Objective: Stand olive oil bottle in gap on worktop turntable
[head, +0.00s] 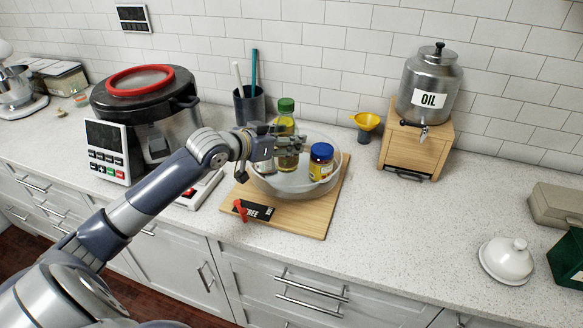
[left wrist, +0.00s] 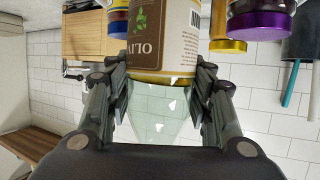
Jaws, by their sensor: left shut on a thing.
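The olive oil bottle (head: 286,105), with a green cap and yellowish oil, is upright over the back of the clear-walled round turntable (head: 277,188). My left gripper (head: 282,143) is shut on it from the left, across its upper body. The left wrist view is upside down; it shows the bottle's label (left wrist: 165,30) and the fingers (left wrist: 161,98) on both sides of the glass. A blue-lidded jar (head: 320,163) stands on the turntable, right of the bottle. Whether the bottle's base touches the turntable is hidden. My right gripper is not in view.
The turntable stands on a wooden board (head: 322,222) with a red-handled item (head: 241,210). Gold-lidded (left wrist: 228,45) and purple-lidded (left wrist: 258,25) jars show beside the bottle. A utensil cup (head: 250,108), yellow funnel (head: 366,122) and oil dispenser (head: 428,80) stand behind. The right worktop is mostly clear.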

